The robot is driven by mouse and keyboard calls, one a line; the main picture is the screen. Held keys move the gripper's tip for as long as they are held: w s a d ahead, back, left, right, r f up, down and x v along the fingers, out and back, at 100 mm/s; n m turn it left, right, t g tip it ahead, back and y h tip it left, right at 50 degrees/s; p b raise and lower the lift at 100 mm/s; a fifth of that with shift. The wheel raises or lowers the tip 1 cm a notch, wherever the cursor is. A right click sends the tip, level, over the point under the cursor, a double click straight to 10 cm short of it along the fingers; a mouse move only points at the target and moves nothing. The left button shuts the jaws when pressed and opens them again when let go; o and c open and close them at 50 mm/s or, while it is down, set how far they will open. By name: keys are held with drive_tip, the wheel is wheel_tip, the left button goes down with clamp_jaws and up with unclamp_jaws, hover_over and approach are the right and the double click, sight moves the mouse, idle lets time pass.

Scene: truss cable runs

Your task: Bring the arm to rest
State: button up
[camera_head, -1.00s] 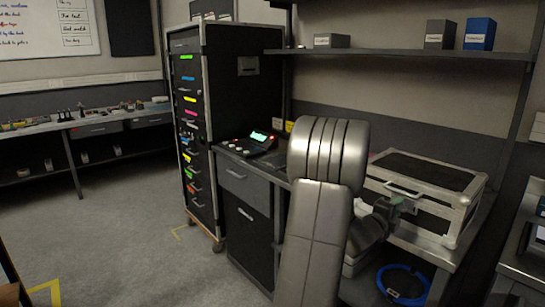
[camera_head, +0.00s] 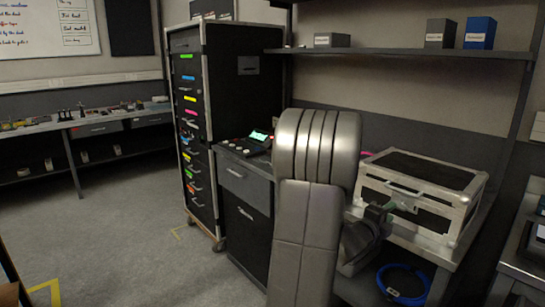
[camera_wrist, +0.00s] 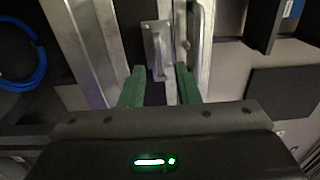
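My arm (camera_head: 308,200) stands folded in the middle of the head view, in front of the bench. My gripper (camera_head: 390,207) is in front of the near side of the silver-edged black case (camera_head: 465,205). In the wrist view my gripper (camera_wrist: 160,76) shows two green fingers set apart, with nothing seen held between them. Beyond the fingertips is a metal latch or handle plate (camera_wrist: 157,45) on the case's metal edging (camera_wrist: 95,45). The fingers look apart from it, though the exact gap is hard to tell. The case lid is shut.
A shelf (camera_head: 400,51) with small labelled boxes (camera_head: 480,33) hangs above the bench. A blue cable coil (camera_head: 402,284) lies on the lower shelf below the case. A tall drawer cabinet (camera_head: 245,110) and a keypad device (camera_head: 257,139) stand to the left. The floor at left is clear.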

sight(399, 205)
drive_tip(key=p+x, duration=0.1)
drive_tip(key=x, duration=0.5)
drive_tip(key=shift+w+d+r, duration=0.1)
drive_tip(key=shift+w+d, duration=0.1)
drive_tip(key=shift+d, duration=0.05)
drive_tip(key=shift+s+a+r+n+p, duration=0.15)
drive_tip(key=shift+n+p, duration=0.25)
drive_tip(key=shift+p, duration=0.7)
drive_tip(key=shift+n+p, duration=0.4)
drive_tip(key=shift+p, duration=0.45)
drive_tip(key=shift+n+p, duration=0.3)
drive_tip(key=shift+p, duration=0.55)
drive_tip(key=shift+f+n+p, duration=0.25)
drive_tip(key=shift+n+p, duration=0.45)
drive_tip(key=shift+p, duration=0.65)
